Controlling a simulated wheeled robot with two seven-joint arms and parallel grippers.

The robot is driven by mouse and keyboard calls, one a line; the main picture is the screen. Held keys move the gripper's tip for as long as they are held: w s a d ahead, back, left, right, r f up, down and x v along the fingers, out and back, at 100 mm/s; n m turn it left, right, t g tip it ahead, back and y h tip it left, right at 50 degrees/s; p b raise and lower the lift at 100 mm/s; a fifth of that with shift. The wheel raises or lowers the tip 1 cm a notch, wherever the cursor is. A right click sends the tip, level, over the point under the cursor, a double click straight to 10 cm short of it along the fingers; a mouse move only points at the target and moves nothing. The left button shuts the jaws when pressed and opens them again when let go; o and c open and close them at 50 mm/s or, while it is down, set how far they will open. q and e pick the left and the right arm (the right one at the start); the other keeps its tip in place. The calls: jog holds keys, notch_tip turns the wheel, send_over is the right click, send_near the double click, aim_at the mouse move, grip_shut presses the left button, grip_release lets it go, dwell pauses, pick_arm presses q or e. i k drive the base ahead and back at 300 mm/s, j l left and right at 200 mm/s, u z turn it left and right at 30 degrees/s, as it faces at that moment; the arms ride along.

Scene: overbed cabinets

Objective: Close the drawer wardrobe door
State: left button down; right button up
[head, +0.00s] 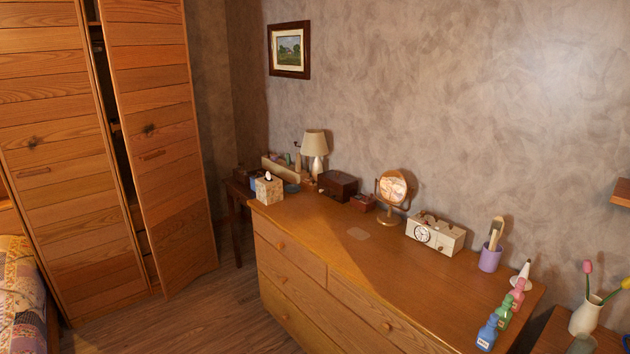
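A tall wooden wardrobe stands at the left of the head view. Its right door (160,140) is slatted orange-brown wood and stands ajar, with a dark gap along its left edge where shelves show. A small horizontal handle (152,155) and a dark knot-like mark are on that door. The left door (55,150) looks shut and has its own small handle (34,173). Neither of my grippers shows in the head view.
A long wooden dresser (300,250) fills the middle and right, carrying a tissue box (269,189), lamp (315,146), mirror (392,191), clock and bottles. A bed with a patchwork cover (18,290) is at lower left. Bare floor (190,315) lies between them.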

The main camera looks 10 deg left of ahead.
aim_at(146, 42)
jog(key=i+j+u, duration=0.2)
jog(key=i+u, duration=0.2)
jog(key=i+j+u, duration=0.1)
jog(key=i+u, duration=0.65)
jog(key=i+l+u, duration=0.1)
jog(key=i+u, duration=0.3)
jog(key=k, duration=0.1)
